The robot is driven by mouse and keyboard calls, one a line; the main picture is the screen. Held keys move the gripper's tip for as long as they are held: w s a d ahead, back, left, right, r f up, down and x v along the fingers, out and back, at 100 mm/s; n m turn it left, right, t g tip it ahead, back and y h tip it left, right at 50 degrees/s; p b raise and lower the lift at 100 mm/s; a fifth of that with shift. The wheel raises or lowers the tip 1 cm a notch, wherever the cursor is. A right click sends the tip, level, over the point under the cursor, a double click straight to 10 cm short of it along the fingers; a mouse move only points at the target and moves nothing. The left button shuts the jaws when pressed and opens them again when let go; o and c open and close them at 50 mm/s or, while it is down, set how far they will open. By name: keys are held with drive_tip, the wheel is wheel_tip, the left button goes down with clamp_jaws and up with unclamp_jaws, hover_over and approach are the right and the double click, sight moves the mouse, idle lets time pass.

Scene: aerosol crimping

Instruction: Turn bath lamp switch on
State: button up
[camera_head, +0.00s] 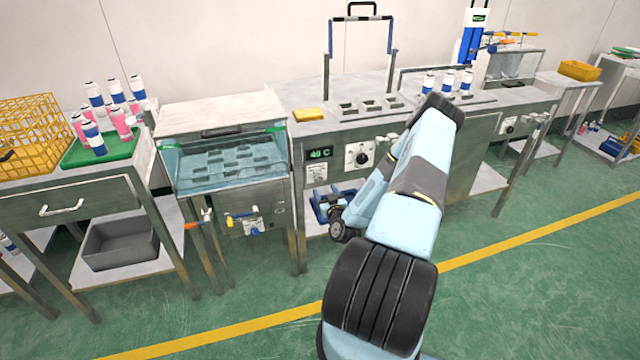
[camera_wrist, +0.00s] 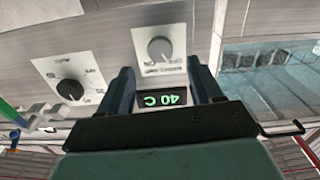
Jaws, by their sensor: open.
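My gripper (camera_wrist: 162,76) is open and empty in the wrist view, its two dark fingers spread. The control panel shows upside down there. A round grey knob (camera_wrist: 160,49) on a white plate lies just beyond the fingertips, roughly centred between them. The green 40 C display (camera_wrist: 163,99) shows between the fingers. A black dial (camera_wrist: 70,89) on a white plate is left of the fingers. In the head view, the display (camera_head: 319,154) is on the bench front, with a white plate (camera_head: 316,172) below it and the black dial (camera_head: 361,156) to its right. The knob labels are too blurred to read.
A water bath (camera_head: 230,165) with a clear front stands left of the panel. The bench top holds a yellow block (camera_head: 308,115) and several cans. Open green floor (camera_head: 520,290) lies at the right.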

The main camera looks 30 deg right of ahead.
sight(319, 180)
drive_tip(key=x, duration=0.6)
drive_tip(key=shift+w, duration=0.35)
drive_tip(key=c, duration=1.1)
